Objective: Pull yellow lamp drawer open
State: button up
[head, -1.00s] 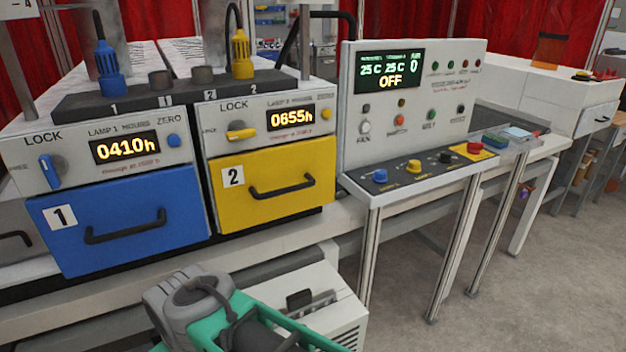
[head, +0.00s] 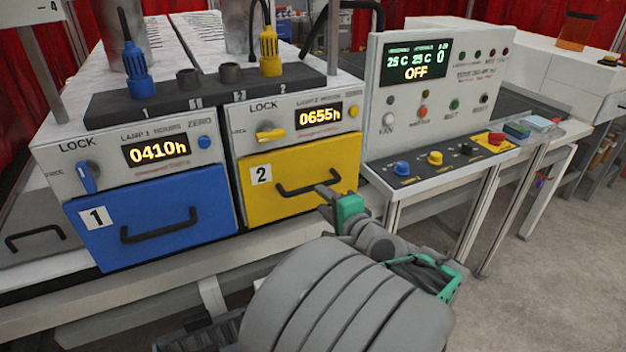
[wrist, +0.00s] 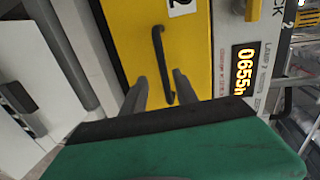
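The yellow lamp drawer (head: 268,208), labelled 2, looks shut below the panel reading 0655h. Its black bar handle (head: 296,188) crosses the front. My gripper (head: 326,191) is at the right end of this handle, in front of the drawer. In the wrist view my gripper's two fingers (wrist: 161,80) are apart, with the handle (wrist: 160,55) running down between their tips. I cannot tell whether either finger touches it. The yellow drawer front (wrist: 199,50) fills the middle there. The yellow lock knob (head: 270,133) sits above the drawer.
The blue drawer (head: 160,205), labelled 1, is shut to the left. The control console (head: 425,172) with coloured knobs stands close on the right of my gripper. A white bench edge (head: 160,265) runs below the drawers. Open floor (head: 570,270) lies at the right.

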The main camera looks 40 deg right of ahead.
jog(key=shift+m, duration=0.3)
jog(key=x, duration=0.2)
jog(key=p+x, duration=0.1)
jog(key=x, duration=0.4)
jog(key=shift+w+d+r, duration=0.2)
jog(key=shift+d+r, duration=0.05)
jog(key=shift+d, duration=0.2)
grip_shut()
dwell(0.6)
